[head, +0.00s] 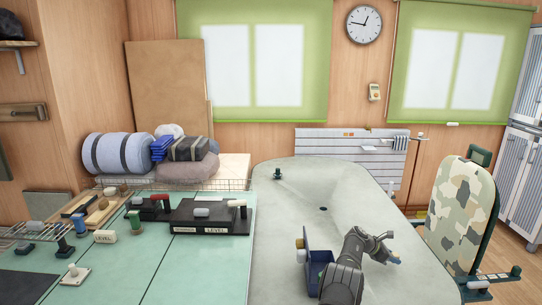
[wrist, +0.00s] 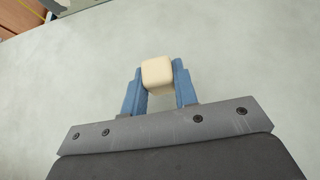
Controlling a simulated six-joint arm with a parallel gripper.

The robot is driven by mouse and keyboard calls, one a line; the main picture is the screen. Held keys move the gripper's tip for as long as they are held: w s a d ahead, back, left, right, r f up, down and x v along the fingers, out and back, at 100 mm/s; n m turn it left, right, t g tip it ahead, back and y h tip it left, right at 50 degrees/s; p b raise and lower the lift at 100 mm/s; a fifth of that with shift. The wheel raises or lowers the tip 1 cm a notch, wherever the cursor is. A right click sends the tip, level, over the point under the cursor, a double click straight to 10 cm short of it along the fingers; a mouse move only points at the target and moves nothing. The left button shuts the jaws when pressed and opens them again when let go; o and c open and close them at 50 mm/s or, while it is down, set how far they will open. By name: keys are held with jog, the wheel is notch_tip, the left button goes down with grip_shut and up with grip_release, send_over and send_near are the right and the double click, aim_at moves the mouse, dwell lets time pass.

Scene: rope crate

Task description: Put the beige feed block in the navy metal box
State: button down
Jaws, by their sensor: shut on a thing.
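The beige feed block (wrist: 157,76) is a small rounded cube between the two blue fingertips of my gripper (wrist: 158,88) in the wrist view. My gripper is shut on it, with pale table surface behind it. In the head view my gripper (head: 393,257) is low at the right side of the pale table, and the block is too small there to make out well. The navy metal box (head: 317,270) stands left of my gripper, with an upright navy panel at its left side. My arm hides part of the box, and its inside is mostly hidden.
The pale table (head: 285,215) is largely clear behind the box. A green-topped table (head: 130,265) with tools and black blocks is at left. A camouflage chair (head: 462,215) stands at right.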

aim_at(383, 269)
jog(key=shift+f, duration=2.15)
jog(key=shift+v, duration=1.75)
jog(key=v, duration=0.7)
jog(key=shift+w+r, duration=0.15)
jog(key=shift+r, duration=0.05)
jog(key=s+a+r+n+t, duration=0.1)
jog(key=a+r+n+t, duration=0.25)
jog(key=a+r, duration=0.45)
jog(key=s+a+r+n+t, duration=0.2)
jog(key=a+r+n+t, duration=0.3)
jog(key=a, duration=0.6)
jog(key=s+a+r+n+t+y, duration=0.1)
jog(key=s+a+n+t+y, duration=0.1)
jog(key=s+a, duration=0.5)
jog(key=s+a+r+n+t+y, duration=0.1)
jog(key=s+a+y, duration=0.4)
jog(key=a, duration=0.9)
jog(key=s+r+n, duration=0.1)
jog(key=s+n, duration=0.1)
jog(key=s, duration=0.1)
jog(key=shift+a+r+t, duration=0.2)
jog(key=shift+a+t, duration=0.15)
jog(key=shift+a, duration=0.05)
jog(key=shift+w+a, duration=0.1)
